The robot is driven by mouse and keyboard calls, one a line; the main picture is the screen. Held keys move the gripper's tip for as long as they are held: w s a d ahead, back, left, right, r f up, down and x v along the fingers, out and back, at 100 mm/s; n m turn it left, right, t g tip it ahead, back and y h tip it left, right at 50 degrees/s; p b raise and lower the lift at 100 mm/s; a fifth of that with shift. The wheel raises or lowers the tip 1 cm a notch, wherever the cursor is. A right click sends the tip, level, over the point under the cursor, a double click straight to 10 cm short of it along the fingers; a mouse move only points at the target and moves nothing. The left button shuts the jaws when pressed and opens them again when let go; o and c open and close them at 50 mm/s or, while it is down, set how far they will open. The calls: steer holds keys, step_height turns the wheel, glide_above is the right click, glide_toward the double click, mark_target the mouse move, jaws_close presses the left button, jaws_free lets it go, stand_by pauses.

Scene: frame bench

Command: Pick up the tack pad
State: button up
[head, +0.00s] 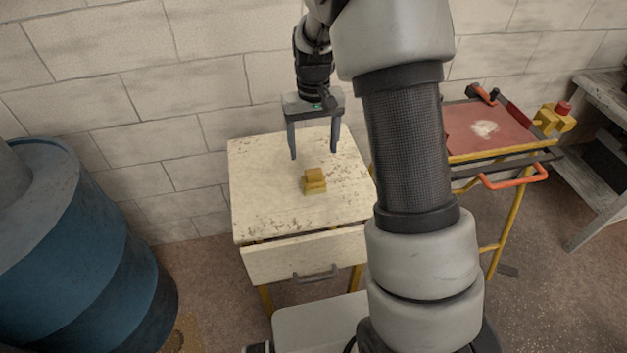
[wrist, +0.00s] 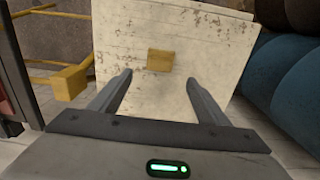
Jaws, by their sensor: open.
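A small yellow block, which looks to be the tack pad (head: 315,182), sits on the worn cream top of a small table (head: 260,200). In the wrist view the tack pad (wrist: 160,60) lies ahead of the fingers, roughly midway between their lines. My gripper (head: 315,152) is open and empty above the tabletop, a little behind and above the pad, apart from it. Both fingers of my gripper (wrist: 159,82) show in the wrist view with nothing between them.
The table has a front drawer with a grey handle (head: 314,273). A blue barrel (head: 75,250) stands at the left. A yellow-framed cart with a red top (head: 465,135) stands at the right, with a grey bench (head: 605,95) beyond. A block wall (head: 190,80) closes the back.

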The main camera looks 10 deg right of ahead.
mark_target(314, 171)
step_height(314, 171, down, 4)
steer(key=shift+f, duration=0.2)
steer(key=f, duration=0.5)
steer(key=shift+s+f, duration=0.1)
steer(key=shift+s, duration=0.15)
steer(key=c, duration=1.2)
steer(key=shift+r, duration=5.05)
